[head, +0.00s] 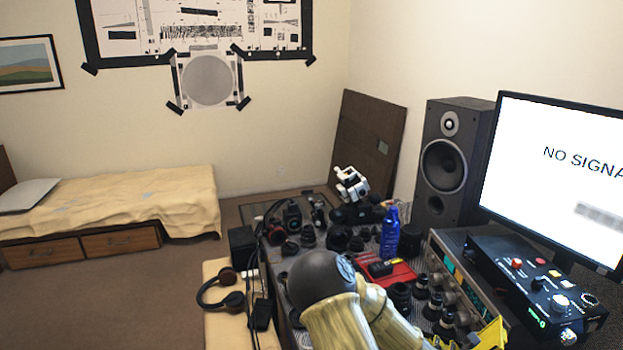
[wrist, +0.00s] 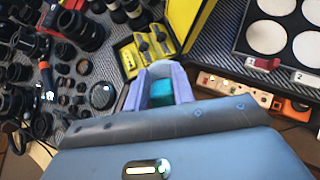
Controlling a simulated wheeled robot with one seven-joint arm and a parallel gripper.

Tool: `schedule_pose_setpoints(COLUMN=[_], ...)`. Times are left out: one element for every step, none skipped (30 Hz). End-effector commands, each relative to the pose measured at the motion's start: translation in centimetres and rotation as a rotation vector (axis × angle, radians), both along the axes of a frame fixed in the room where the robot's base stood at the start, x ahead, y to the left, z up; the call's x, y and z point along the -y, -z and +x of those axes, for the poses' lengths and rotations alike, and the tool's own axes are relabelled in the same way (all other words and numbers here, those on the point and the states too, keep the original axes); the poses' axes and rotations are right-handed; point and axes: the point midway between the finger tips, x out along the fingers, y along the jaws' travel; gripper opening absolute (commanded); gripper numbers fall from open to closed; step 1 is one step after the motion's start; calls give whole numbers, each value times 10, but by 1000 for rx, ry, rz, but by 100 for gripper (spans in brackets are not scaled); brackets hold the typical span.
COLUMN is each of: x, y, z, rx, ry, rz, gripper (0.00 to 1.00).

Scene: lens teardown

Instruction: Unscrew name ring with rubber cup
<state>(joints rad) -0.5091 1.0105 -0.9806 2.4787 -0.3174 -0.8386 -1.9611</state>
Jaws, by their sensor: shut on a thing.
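My gripper (wrist: 160,72) shows in the wrist view, its two grey-purple fingers pointing at a yellow tray (wrist: 128,58) that holds small dark cup-shaped pieces. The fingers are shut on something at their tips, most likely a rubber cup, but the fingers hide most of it. A teal block (wrist: 162,92) shows between the fingers, nearer the palm. A large black lens (wrist: 85,30) stands left of the tray. I cannot single out the name ring. In the head view my arm hides part of the bench, and the gripper does not show.
Several loose rings and lens parts (wrist: 62,75) lie left of the gripper. A panel with white discs (wrist: 268,36) is at the right. In the head view, a blue bottle (head: 389,233), a control box (head: 537,287) and a monitor (head: 560,170) crowd the bench.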

Motion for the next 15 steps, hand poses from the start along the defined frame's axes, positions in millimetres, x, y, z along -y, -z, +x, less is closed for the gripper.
schedule_pose_setpoints(x=[-1, -4, -8, -10, -12, -16, -19, -21, -25, -28, -31, -35, -39, -42, -47], y=[0, 2, 3, 4, 5, 7, 8, 10, 12, 14, 15, 18, 20, 22, 24], z=[1, 2, 4, 5, 6, 8, 9, 10, 12, 13, 14, 15, 17, 18, 20], rx=[0, -1, -1, -1, -1, 0, 0, -1, 0, 0, 0, 0, 1, 0, 1], ry=[-3, -15, -29, -37, -46, -60, -70, -79, -92, -104, -116, -130, -145, -159, -176], rz=[-1, -2, -3, -4, -5, -7, -8, -8, -9, -9, -10, -11, -12, -13, -14], gripper=[0, 0, 0, 0, 0, 0, 0, 0, 0, 0, 0, 0, 0, 0, 0])
